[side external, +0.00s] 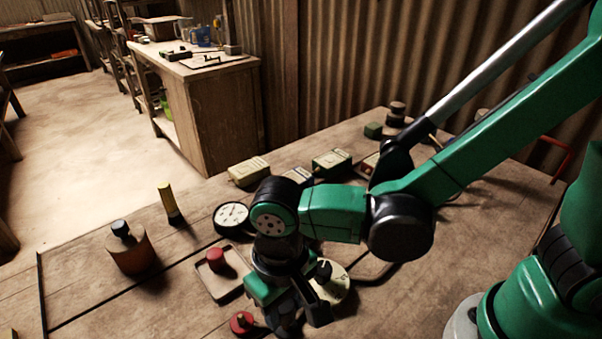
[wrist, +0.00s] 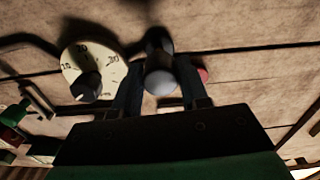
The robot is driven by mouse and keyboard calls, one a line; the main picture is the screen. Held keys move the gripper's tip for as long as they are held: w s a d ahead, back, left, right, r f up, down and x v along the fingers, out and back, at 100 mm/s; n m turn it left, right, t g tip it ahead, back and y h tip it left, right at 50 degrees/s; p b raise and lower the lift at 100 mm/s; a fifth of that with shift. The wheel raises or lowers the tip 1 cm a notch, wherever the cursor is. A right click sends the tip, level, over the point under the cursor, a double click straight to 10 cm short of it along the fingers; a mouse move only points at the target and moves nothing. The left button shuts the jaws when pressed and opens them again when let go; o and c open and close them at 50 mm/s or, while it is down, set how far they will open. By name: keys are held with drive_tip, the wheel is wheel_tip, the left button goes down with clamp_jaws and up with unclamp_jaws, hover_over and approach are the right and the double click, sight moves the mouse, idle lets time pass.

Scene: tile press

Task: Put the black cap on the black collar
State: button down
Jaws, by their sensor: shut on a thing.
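My gripper (wrist: 158,88) points down over the front of the table and is shut on a dark, rounded piece, which I take as the black cap (wrist: 160,78). It sits between the two fingers in the wrist view. In the side view my gripper (side external: 296,318) is low in the picture, and its own links hide most of the held piece. A brown round jar (side external: 133,256) stands at the left with a black neck piece on top, possibly the black collar (side external: 121,229). My gripper is well apart from it, to its right.
A shallow tray (side external: 236,291) holds a red cap (side external: 215,260). A red round piece (side external: 241,322) lies beside my gripper. A cream dial (side external: 333,293) with a black knob is close behind it. A yellow-topped post (side external: 168,203) and gauge (side external: 231,216) stand farther back. Boxes line the rear.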

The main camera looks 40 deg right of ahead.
sight(284, 307)
drive_tip(key=shift+f, duration=0.95)
drive_tip(key=shift+f, duration=0.65)
idle(0.5)
drive_tip(key=c, duration=0.7)
unclamp_jaws()
drive_tip(key=shift+r, duration=5.55)
drive_tip(key=shift+d, duration=0.1)
drive_tip(key=w+d+t, duration=0.1)
drive_tip(key=d+t, duration=0.1)
drive_tip(key=d, duration=0.4)
drive_tip(key=w+d+r+t, duration=0.1)
drive_tip(key=d+t, duration=0.1)
drive_tip(key=d, duration=0.4)
drive_tip(key=w+d+t, duration=0.2)
drive_tip(key=d+t, duration=0.1)
drive_tip(key=d, duration=0.3)
drive_tip(key=shift+r+m, duration=0.3)
